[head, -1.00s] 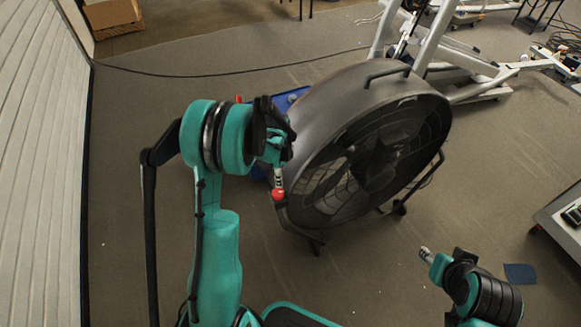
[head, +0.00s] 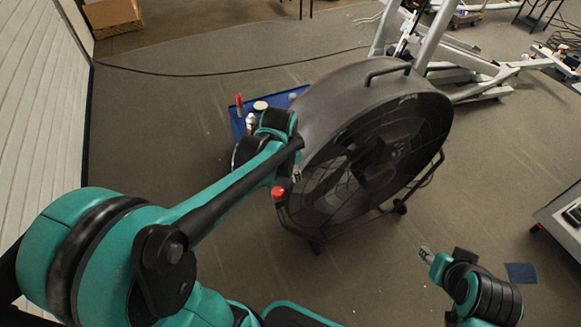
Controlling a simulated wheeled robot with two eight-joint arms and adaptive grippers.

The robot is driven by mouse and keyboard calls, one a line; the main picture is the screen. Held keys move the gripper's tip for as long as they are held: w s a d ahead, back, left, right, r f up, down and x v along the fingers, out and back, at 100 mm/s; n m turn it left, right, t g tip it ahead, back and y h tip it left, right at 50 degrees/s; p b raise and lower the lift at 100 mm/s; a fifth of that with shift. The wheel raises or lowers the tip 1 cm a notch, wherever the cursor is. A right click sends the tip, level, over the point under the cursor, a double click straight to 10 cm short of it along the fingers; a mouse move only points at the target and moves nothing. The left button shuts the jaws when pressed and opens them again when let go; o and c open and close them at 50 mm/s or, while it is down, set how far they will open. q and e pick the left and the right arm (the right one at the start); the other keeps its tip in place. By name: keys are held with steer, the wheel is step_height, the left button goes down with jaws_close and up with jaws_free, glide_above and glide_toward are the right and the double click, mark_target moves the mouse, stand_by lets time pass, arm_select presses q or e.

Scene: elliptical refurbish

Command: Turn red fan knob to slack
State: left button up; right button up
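The red fan knob (head: 278,193) is on the left edge of the large dark drum fan (head: 340,110), near the front grille. My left arm reaches in from the lower left, and its wrist is beside the fan's left side. My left gripper is just behind and above the knob, mostly hidden by the arm, so whether it touches the knob or how its fingers stand cannot be seen. My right gripper (head: 426,254) is at the lower right, away from the fan; its fingertips look close together, but their gap is too small to judge.
A blue tray (head: 236,121) with a red-topped item and bottles lies on the floor behind the fan's left side. A white exercise machine (head: 470,65) stands behind the fan. A cart (head: 560,215) is at the right edge. Floor in front of the fan is clear.

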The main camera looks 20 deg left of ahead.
arm_select(q)
steer(key=shift+s+d+r+n, duration=0.25)
steer(key=shift+s+r+n, duration=0.05)
steer(key=shift+s+r, duration=0.05)
steer(key=shift+o, duration=1.4)
steer(key=w+a+f+g, duration=0.1)
steer(key=w+a+f, duration=0.2)
steer(key=w+f, duration=0.1)
steer(key=shift+f, duration=0.3)
steer(key=m+g, duration=0.2)
steer(key=g, duration=0.1)
glide_above(278, 191)
steer(key=shift+h, duration=0.3)
step_height(278, 191, down, 15)
steer(key=shift+a+f+p, duration=0.1)
steer(key=shift+f+p, duration=0.1)
steer(key=shift+p, duration=0.2)
step_height(278, 191, down, 8)
steer(key=b, duration=0.3)
steer(key=shift+r, duration=0.25)
